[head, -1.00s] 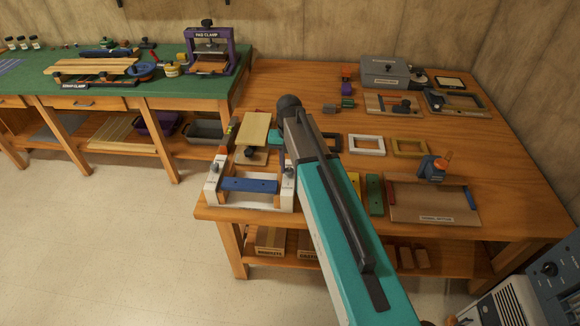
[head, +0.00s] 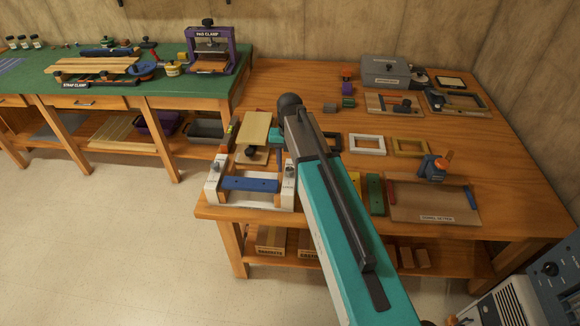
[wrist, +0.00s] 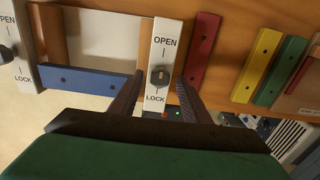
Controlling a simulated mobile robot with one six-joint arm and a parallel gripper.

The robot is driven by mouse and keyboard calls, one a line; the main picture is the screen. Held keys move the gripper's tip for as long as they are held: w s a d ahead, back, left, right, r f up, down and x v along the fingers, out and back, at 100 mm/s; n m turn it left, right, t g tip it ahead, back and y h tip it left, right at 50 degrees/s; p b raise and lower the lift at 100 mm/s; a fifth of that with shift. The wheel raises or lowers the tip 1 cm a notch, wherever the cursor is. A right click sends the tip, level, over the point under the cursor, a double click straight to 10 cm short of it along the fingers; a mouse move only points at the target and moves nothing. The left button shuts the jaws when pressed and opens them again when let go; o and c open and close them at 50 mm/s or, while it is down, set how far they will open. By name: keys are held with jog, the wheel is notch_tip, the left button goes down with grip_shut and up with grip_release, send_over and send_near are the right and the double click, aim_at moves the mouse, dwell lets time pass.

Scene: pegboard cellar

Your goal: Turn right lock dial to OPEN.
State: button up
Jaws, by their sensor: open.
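The right lock dial (wrist: 159,77) is a dark round knob on a white plate (wrist: 165,28), between the printed words OPEN above and LOCK below. Its exact pointing is too small to read. In the head view the same dial (head: 289,172) is on the right white side of a frame at the front left of the bench. My gripper (wrist: 160,80) is open in the wrist view, with one finger on each side of the dial. I cannot tell whether the fingers touch it. In the head view my arm hides most of the gripper.
A blue bar (head: 250,184) spans the frame, left of the dial. The left lock plate (head: 214,182) stands at its other end. A red bar (wrist: 201,48) lies close right of the dial's plate, with yellow (wrist: 257,64) and green (wrist: 280,70) bars farther right.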

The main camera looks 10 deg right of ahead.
aim_at(290, 170)
notch_tip(290, 170, up, 13)
jog(key=b, duration=0.2)
jog(key=shift+r+b, duration=0.2)
jog(key=shift+b, duration=0.1)
dwell(0.4)
jog(key=shift+s, duration=0.1)
dwell(0.4)
